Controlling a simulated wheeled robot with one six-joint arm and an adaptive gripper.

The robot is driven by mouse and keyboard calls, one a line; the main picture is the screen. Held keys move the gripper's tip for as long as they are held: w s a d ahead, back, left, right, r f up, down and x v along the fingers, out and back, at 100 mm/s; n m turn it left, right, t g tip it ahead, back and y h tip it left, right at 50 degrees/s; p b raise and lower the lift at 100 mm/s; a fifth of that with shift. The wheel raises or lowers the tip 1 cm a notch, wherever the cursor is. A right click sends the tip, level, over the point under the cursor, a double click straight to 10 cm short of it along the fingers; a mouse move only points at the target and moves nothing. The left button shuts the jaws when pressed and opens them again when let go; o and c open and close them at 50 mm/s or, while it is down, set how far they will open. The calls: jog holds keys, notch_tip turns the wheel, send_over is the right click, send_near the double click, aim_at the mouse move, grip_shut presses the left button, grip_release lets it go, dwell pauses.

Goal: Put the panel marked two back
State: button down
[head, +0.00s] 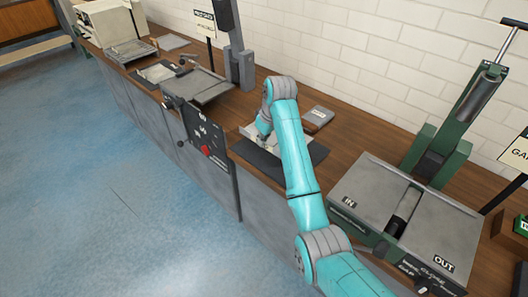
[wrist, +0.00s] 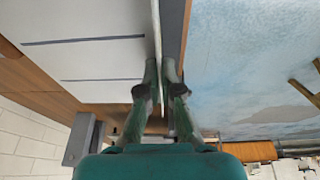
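In the head view my gripper (head: 264,130) is low over a pale panel (head: 272,141) at the dark mat on the bench, and my arm hides part of it. In the wrist view my gripper (wrist: 161,75) has its two fingers close together, with the thin, light edge of a panel (wrist: 157,45) between them. The fingers look shut on that edge. A pale face with dark lines (wrist: 85,65) lies left of the fingers. No number two can be read in either view.
A dark mat (head: 310,152) lies under the work, with a grey block (head: 318,115) behind it. A grey-topped machine marked IN and OUT (head: 375,185) stands to the right. A control panel with a red button (head: 205,148) is to the left. Blue floor (head: 110,190) is clear in front.

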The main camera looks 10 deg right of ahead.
aim_at(261, 161)
notch_tip(261, 161, down, 8)
jog(key=shift+r, duration=0.25)
jog(key=c, duration=1.3)
grip_release()
jog(key=shift+f, duration=0.15)
jog(key=v, duration=1.2)
jog(key=shift+s, duration=0.1)
